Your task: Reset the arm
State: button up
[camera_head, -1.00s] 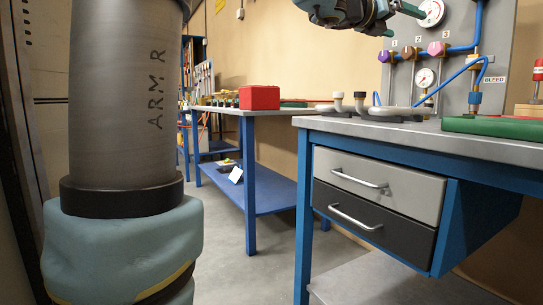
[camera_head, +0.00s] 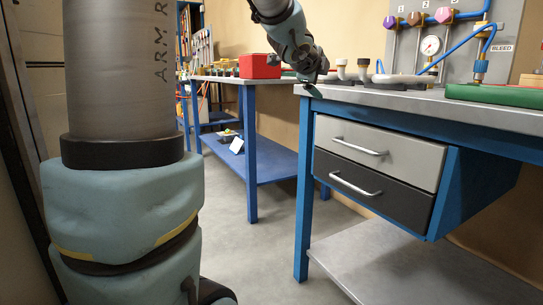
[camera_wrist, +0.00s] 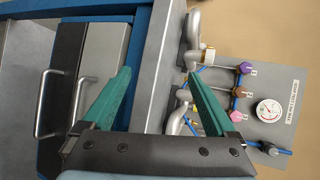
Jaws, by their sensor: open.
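My gripper (camera_head: 312,84) is at the left end of the near workbench in the head view, close to the edge of its grey top. In the wrist view my gripper (camera_wrist: 157,98) shows two green fingers spread wide apart, with nothing between them but the bench top behind. It is open and empty. The wrist view is turned sideways, with the bench drawers at left and the valve panel at right. I cannot tell whether the fingertips touch the bench.
A gauge panel (camera_head: 460,30) stands behind. A red box (camera_head: 259,66) sits on the far bench (camera_head: 215,79). Drawers (camera_head: 375,160) are shut. Floor between benches is clear.

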jog(key=s+a+f+n+g+y, duration=0.2)
jog(key=s+a+f+n+y, duration=0.15)
jog(key=a+f+n, duration=0.5)
jog(key=s+a+f+n+g+y, duration=0.2)
jog(key=s+a+f+n+g, duration=0.25)
jog(key=f, duration=0.65)
jog(key=s+a+f+n+g, duration=0.2)
jog(key=s+a+f+n, duration=0.25)
jog(key=s, duration=0.35)
jog(key=s+a+f+n+g, duration=0.2)
jog(key=s+a+f+n, duration=0.1)
jog(key=s+f+n, duration=0.4)
notch_tip(320, 180, up, 34)
jog(key=s+m+p, duration=0.1)
jog(key=p, duration=3.2)
jog(key=shift+d+y+p, duration=0.25)
jog(key=shift+y+p, duration=0.15)
jog(key=shift+y, duration=0.05)
jog(key=shift+r, duration=0.1)
